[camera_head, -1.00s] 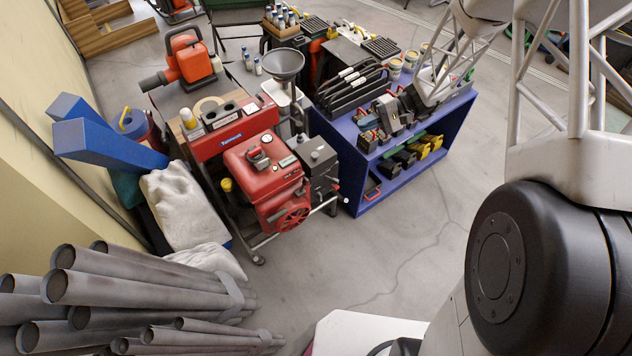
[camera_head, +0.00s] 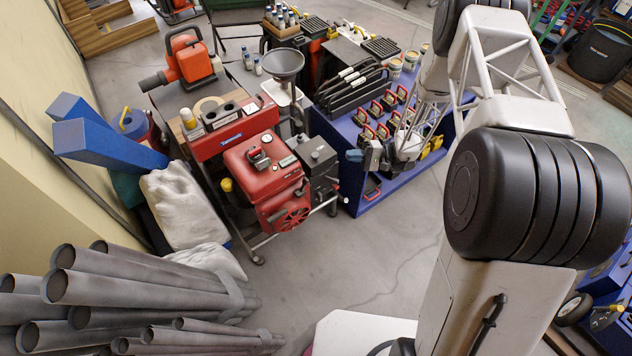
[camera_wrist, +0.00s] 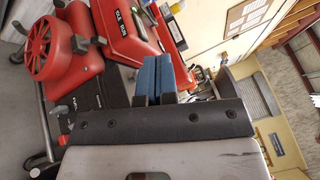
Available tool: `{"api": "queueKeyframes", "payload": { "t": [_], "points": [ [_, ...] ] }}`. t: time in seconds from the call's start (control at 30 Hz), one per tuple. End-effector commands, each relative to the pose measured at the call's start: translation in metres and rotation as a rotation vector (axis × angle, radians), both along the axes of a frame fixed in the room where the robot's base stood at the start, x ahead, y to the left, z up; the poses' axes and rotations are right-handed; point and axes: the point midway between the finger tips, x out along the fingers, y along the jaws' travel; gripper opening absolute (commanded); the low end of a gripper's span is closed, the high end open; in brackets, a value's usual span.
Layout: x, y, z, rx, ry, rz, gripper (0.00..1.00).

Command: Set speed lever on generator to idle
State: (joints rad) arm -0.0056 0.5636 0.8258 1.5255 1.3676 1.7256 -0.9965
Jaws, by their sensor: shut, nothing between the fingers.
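The red generator (camera_head: 268,168) stands in its frame left of the blue shelf, its round red fan cover (camera_head: 290,218) facing front. In the wrist view the generator's red body (camera_wrist: 125,30) and fan cover (camera_wrist: 50,48) fill the upper left. A small dark-tipped part (camera_wrist: 100,41) sticks out beside the fan cover; I cannot tell for sure that it is the speed lever. My gripper (camera_head: 353,156) is right of the generator, in front of the shelf, and apart from the generator. Its blue fingers (camera_wrist: 157,74) are together with nothing between them.
The blue shelf (camera_head: 362,202) with several tools is close behind my gripper. A dark box (camera_head: 316,157) sits at the generator's right side. A metal funnel (camera_head: 285,64) rises behind it. Grey pipes (camera_head: 150,290) lie front left. The floor (camera_head: 330,260) in front is clear.

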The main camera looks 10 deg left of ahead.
Motion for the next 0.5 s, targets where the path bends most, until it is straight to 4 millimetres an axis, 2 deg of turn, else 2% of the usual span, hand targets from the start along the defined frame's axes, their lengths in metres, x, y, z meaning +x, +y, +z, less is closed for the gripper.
{"api": "queueKeyframes", "payload": {
  "t": [0.1, 0.5],
  "points": [
    [-0.001, 0.001, -0.029, 0.038, 0.008, -0.039, 0.0],
    [-0.011, 0.001, -0.116, 0.151, 0.01, -0.186, 0.0]
  ]
}}
